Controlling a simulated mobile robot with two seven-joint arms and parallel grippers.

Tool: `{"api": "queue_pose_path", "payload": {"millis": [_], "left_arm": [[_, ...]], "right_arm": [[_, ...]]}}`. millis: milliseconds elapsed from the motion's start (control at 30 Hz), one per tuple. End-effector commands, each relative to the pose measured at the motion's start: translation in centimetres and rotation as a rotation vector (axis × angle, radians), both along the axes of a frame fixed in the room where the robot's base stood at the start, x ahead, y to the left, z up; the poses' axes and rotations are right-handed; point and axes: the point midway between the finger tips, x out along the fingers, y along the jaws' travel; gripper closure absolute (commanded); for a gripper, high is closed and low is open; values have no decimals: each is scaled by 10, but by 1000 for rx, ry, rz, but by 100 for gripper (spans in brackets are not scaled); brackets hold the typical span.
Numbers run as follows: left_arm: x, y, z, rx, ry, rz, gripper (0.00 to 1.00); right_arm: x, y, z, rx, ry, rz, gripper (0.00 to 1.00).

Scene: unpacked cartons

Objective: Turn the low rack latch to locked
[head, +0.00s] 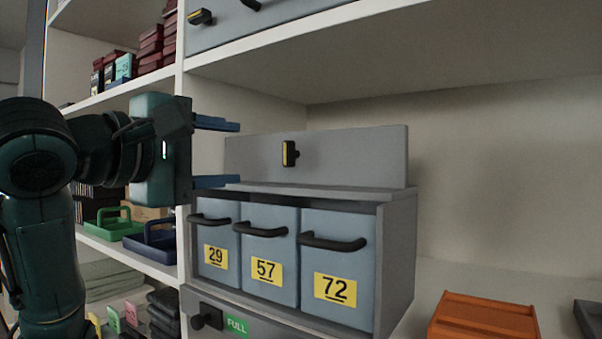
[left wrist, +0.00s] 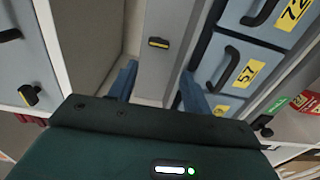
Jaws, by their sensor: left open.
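The low rack latch (head: 290,153) is a black and yellow handle on the grey panel (head: 350,155) above three numbered drawers. Its handle stands upright in the head view. It also shows in the left wrist view (left wrist: 158,43), just beyond the fingertips. My left gripper (head: 238,154) comes in from the left, level with the latch. Its two blue fingers are open, one above the other, with nothing between them. The fingers are apart from the latch, to its left in the head view. My right gripper is in neither view.
A similar latch (head: 200,17) is on the grey unit above. Grey-blue drawers with black handles, marked 29 (head: 216,256), 57 (head: 265,270) and 72 (head: 335,288), sit below the panel. A white shelf upright (head: 181,120) is behind my gripper. An orange crate (head: 485,318) stands lower right.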

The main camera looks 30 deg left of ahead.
Motion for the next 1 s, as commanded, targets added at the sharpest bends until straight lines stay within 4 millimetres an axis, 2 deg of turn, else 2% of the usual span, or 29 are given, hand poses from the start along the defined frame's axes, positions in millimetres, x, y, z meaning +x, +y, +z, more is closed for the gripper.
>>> {"api": "queue_pose_path", "payload": {"millis": [167,500,633,800,1000], "left_arm": [[17,-1,1,-7,5,-1,51],[88,-6,2,-7,4,1,51],[109,-8,1,-5,2,0,51],[126,-9,1,-4,1,1,51],[130,-10,1,-4,-1,1,51]], "right_arm": [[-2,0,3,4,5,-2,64],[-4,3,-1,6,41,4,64],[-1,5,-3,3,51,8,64],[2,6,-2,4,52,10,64],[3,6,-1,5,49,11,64]]}}
